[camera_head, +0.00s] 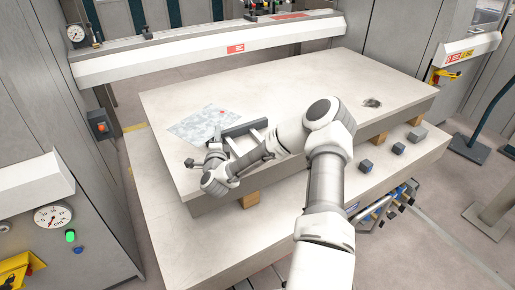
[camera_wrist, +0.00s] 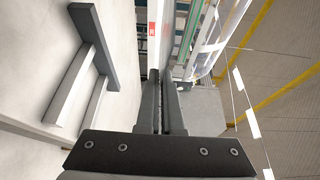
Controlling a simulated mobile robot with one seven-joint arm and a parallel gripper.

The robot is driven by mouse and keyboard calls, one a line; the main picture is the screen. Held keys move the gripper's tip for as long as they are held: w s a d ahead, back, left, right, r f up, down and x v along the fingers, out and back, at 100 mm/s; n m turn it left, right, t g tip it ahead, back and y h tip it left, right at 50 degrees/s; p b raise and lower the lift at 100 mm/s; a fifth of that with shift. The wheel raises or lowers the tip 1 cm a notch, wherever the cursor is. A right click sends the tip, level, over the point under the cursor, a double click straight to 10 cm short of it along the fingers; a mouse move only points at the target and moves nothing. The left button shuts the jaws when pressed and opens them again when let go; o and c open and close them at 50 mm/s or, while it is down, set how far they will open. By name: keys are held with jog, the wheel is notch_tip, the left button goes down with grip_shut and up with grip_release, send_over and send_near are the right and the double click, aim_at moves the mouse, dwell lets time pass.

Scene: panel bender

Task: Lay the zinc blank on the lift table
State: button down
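The zinc blank (camera_head: 200,127) is a thin, mottled grey sheet over the left end of the pale raised slab (camera_head: 290,95), which looks like the lift table. It looks level with the slab; whether it touches is unclear. My gripper (camera_head: 205,157) is at the blank's near edge, low over the slab's near-left edge. In the wrist view its two dark fingers (camera_wrist: 160,88) are nearly together with a narrow gap. I cannot make out the blank there, nor whether its edge is between the fingers.
A dark bar with two pale rods (camera_head: 245,129) is just right of my gripper and also shows in the wrist view (camera_wrist: 93,37). The machine's beam (camera_head: 205,54) crosses behind the slab. Wooden blocks (camera_head: 249,200) support the slab above a wider pale base (camera_head: 175,240). The slab's middle is clear.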

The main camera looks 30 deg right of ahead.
jog(key=s+d+f+m+g+h+b, duration=0.1)
jog(key=s+d+f+m+g+h, duration=0.15)
jog(key=d, duration=0.45)
jog(key=s+d+f+m+g+h+b, duration=0.1)
jog(key=d+f+m+g+h+b, duration=0.1)
jog(key=d+f+h, duration=0.3)
jog(key=f+b, duration=0.2)
jog(key=f+y+b, duration=0.1)
jog(key=f, duration=0.1)
jog(key=d+f+y+b, duration=0.1)
jog(key=f+b, duration=0.1)
jog(key=f, duration=0.1)
jog(key=shift+s+d+b, duration=0.1)
jog(key=shift+s+b, duration=0.15)
jog(key=shift+b, duration=0.05)
jog(key=shift+f, duration=0.35)
jog(key=shift+w+b, duration=0.35)
jog(key=shift+w, duration=0.4)
dwell(0.5)
jog(key=c, duration=1)
grip_release()
jog(key=p+v, duration=0.6)
jog(key=v, duration=1.1)
jog(key=shift+r+p, duration=0.2)
jog(key=shift+p, duration=0.1)
